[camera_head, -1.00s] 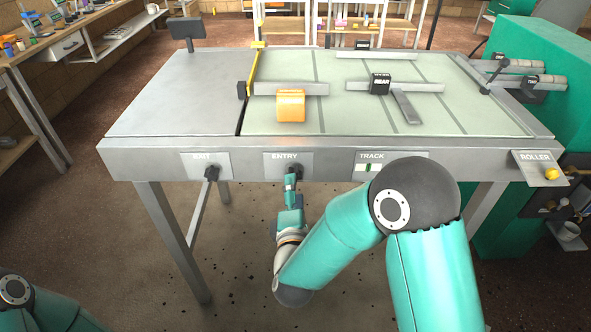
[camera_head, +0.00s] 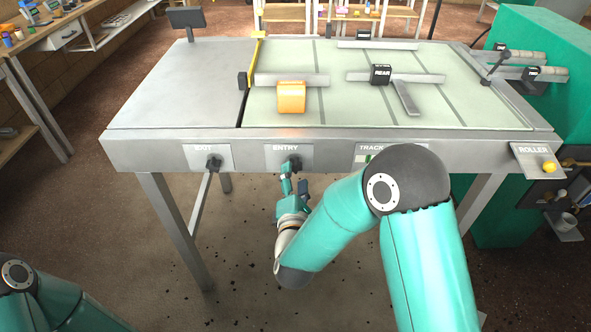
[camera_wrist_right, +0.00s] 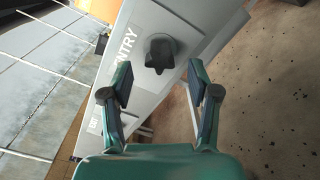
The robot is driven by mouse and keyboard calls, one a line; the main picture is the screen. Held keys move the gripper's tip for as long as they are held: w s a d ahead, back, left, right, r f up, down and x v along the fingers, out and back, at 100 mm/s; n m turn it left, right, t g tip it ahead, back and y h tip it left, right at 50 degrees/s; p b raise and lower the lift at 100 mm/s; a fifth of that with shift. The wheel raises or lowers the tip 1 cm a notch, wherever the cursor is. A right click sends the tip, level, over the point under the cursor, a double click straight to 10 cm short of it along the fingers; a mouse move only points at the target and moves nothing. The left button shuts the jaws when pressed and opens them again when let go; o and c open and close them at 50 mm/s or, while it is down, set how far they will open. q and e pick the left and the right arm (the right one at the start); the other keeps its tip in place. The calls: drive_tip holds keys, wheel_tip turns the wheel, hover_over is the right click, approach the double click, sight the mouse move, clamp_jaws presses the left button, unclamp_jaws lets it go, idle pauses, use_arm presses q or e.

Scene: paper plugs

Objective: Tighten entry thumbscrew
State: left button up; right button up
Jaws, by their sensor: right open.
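The entry thumbscrew (camera_head: 293,164) is a dark lobed knob on the table's front rail, beside the ENTRY label (camera_head: 284,148). In the right wrist view the thumbscrew (camera_wrist_right: 160,53) stands beyond the fingertips, near the middle of the gap between them. The ENTRY label (camera_wrist_right: 124,45) looks tilted there. My right gripper (camera_head: 292,186) is just below the thumbscrew in the head view. Its fingers (camera_wrist_right: 160,82) are spread and empty, apart from the thumbscrew. My left gripper is out of the head view; only part of my left arm shows at lower left.
The exit thumbscrew (camera_head: 214,164) is to the left on the same rail. The TRACK label (camera_head: 372,148) at the right is partly covered by my right arm. An orange block (camera_head: 291,97) and metal bars lie on the tabletop (camera_head: 180,90). A yellow roller knob (camera_head: 549,167) is at far right.

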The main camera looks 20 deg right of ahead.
sight(295, 166)
drive_tip(key=shift+x, duration=1.45)
drive_tip(key=c, duration=1.1)
